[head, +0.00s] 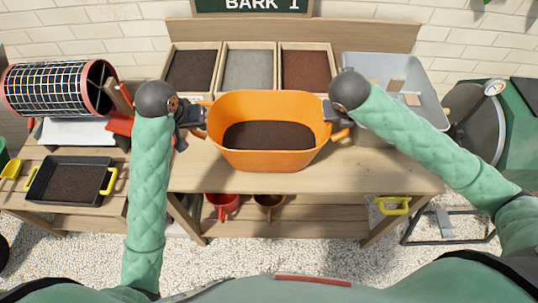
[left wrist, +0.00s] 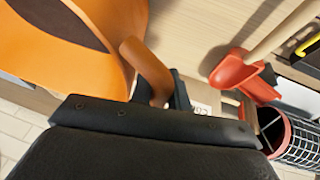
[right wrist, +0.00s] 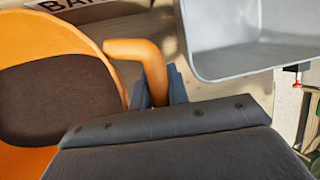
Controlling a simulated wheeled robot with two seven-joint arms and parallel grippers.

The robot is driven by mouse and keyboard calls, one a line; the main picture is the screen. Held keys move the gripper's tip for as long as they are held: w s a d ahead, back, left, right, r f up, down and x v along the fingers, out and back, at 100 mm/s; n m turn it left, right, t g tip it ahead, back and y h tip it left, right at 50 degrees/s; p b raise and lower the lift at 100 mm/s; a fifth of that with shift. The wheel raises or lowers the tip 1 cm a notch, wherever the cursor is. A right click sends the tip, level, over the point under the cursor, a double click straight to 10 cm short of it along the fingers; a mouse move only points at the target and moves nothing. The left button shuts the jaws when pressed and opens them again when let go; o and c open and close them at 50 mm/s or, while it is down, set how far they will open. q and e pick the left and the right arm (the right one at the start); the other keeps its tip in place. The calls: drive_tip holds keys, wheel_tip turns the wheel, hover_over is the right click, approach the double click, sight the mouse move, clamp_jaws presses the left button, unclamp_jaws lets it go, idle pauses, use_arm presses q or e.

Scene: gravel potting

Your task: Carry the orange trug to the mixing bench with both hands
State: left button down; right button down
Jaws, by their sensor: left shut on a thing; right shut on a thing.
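The orange trug (head: 270,159) holds dark soil and is at the middle of the mixing bench (head: 370,176) in the head view. I cannot tell whether its base touches the bench top. My left gripper (head: 200,122) is shut on the trug's left handle, which shows in the left wrist view (left wrist: 148,66). My right gripper (head: 333,120) is shut on the right handle, which shows in the right wrist view (right wrist: 145,55). The trug looks about level between both hands. My grippers partly hide the handles.
Bins of dark, grey and reddish material (head: 250,68) stand behind the trug. A grey tub (head: 425,100) is at the back right. A mesh drum (head: 55,88), a red scoop (left wrist: 236,73) and a black tray (head: 70,182) are left. Red and brown pots (head: 222,205) sit below.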

use_arm(q)
drive_tip(key=shift+f+b, duration=0.6)
drive_tip(key=shift+f, duration=0.1)
use_arm(e)
drive_tip(key=shift+f, duration=0.65)
use_arm(q)
drive_tip(key=c, duration=1.3)
unclamp_jaws()
drive_tip(key=shift+c, duration=0.2)
use_arm(e)
drive_tip(key=c, duration=1.3)
unclamp_jaws()
drive_tip(key=shift+c, duration=0.2)
use_arm(q)
drive_tip(key=shift+r, duration=0.15)
use_arm(e)
drive_tip(key=shift+r, duration=0.1)
